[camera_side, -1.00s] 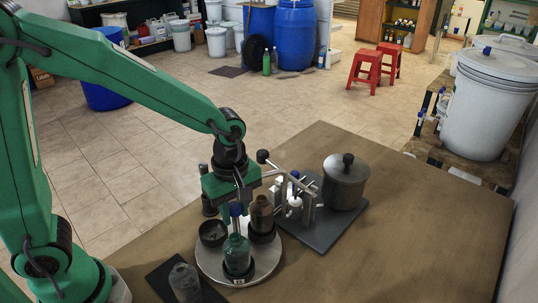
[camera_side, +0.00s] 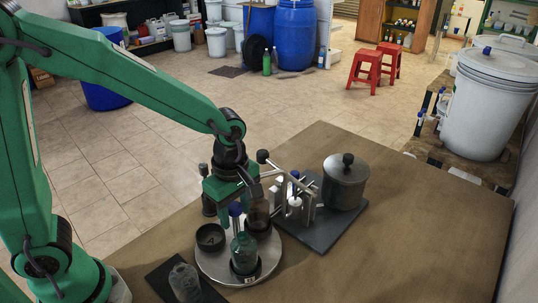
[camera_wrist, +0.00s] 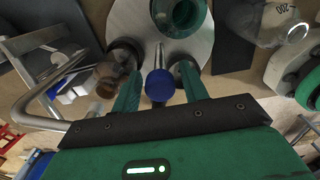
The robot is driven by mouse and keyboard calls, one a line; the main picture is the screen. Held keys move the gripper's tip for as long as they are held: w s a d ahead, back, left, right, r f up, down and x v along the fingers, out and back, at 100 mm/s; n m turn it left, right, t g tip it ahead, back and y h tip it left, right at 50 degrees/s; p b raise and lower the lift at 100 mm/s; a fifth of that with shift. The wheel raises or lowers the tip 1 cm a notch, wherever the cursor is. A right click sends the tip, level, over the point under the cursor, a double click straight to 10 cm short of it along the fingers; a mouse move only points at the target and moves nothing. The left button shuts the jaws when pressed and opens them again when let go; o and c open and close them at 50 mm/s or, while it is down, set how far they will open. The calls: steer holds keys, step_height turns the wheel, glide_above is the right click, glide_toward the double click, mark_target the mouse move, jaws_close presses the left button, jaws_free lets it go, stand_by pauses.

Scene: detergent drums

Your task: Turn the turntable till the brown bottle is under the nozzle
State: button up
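The round grey turntable (camera_side: 213,272) carries a greenish bottle (camera_side: 244,254) at the front, the brown bottle (camera_side: 258,216) at the back right and a dark cup (camera_side: 210,237) at the left. A blue-topped post (camera_side: 236,209) rises from it. My gripper (camera_side: 238,215) is down over the post. In the wrist view the blue knob (camera_wrist: 160,86) lies between my two green fingers (camera_wrist: 160,80), with gaps visible on both sides. The brown bottle (camera_wrist: 108,78) is just left of the left finger; contact is unclear. The filling stand (camera_side: 294,190) is right of the brown bottle; its nozzle tip cannot be made out.
A lidded metal pot (camera_side: 345,182) stands beside the filling stand on a dark plate (camera_side: 318,235). A clear bottle (camera_side: 184,281) stands on a black mat (camera_side: 160,279) at the front left. The table (camera_side: 410,240) is bare on the right.

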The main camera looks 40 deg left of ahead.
stand_by(0.3)
steer(key=shift+r, duration=3.5)
steer(key=shift+a, duration=0.1)
steer(key=shift+s+a+r+m, duration=0.15)
steer(key=shift+a+r+m, duration=0.1)
steer(key=shift+m, duration=0.05)
steer(key=s+a+r+m+t, duration=0.5)
steer(key=s+a+m, duration=0.4)
steer(key=m, duration=0.8)
steer(key=shift+s+a+r+t, duration=0.3)
steer(key=shift+s+a+r, duration=0.1)
steer(key=shift+a, duration=0.55)
